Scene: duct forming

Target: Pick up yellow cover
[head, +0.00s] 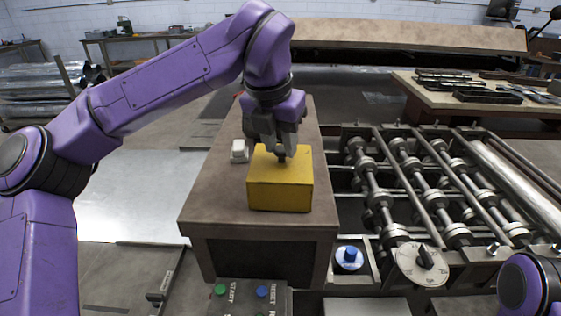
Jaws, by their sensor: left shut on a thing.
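The yellow cover (281,190) is a box-shaped piece on top of the brown cabinet (215,205) in the middle of the view. My left gripper (281,155) points down at its top and is shut on it. The fingers hide part of the cover's top. I cannot tell whether the cover rests on the cabinet or is slightly raised. Only a purple part of my right arm shows at the lower right corner; the right gripper is out of view.
A small white block (239,151) lies left of the cover. A roller machine (430,185) with a dial (422,264) and a blue button (349,256) stands to the right. A control box (250,297) with green and blue buttons is in front. A tool table (480,95) stands behind right.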

